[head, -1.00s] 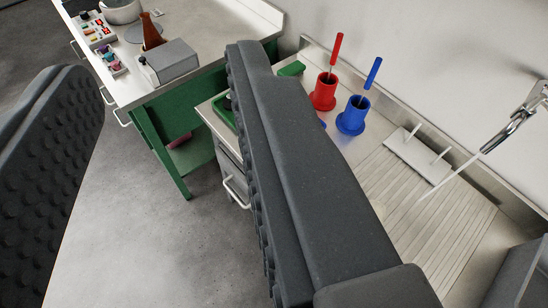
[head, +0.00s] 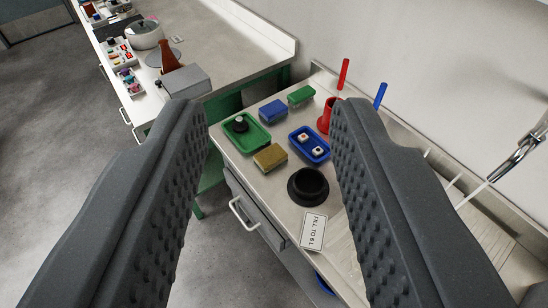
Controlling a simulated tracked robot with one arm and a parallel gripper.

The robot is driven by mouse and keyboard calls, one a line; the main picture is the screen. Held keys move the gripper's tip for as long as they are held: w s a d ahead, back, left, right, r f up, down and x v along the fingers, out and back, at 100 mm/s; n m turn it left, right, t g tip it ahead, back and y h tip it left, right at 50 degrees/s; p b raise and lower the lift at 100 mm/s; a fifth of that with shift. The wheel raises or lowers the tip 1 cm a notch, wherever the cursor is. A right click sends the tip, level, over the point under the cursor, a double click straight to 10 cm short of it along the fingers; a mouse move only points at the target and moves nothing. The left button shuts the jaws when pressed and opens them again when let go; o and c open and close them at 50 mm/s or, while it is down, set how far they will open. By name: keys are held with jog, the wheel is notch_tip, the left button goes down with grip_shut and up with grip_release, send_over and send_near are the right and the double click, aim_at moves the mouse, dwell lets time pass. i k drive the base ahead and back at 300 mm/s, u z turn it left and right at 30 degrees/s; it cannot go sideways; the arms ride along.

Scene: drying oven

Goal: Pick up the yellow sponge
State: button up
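The sponge (head: 270,158), dull yellow-brown on top, lies on the light counter between a green tray and a blue tray. It is a small rectangular block. My gripper (head: 265,118) is open and empty, its two dark grey studded fingers spread wide on either side of the picture. The sponge shows in the gap between the fingers, beyond them and untouched.
Close to the sponge are the green tray (head: 261,134), the blue tray (head: 321,159), a black round cup (head: 308,188) and a "FILL TO 6 L" card (head: 313,231). Blue (head: 273,111) and green (head: 301,95) sponges lie behind. A red holder (head: 325,117) is partly hidden.

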aim_at(268, 160)
jog(key=z, duration=0.05)
jog(key=i, duration=1)
jog(key=u, duration=0.05)
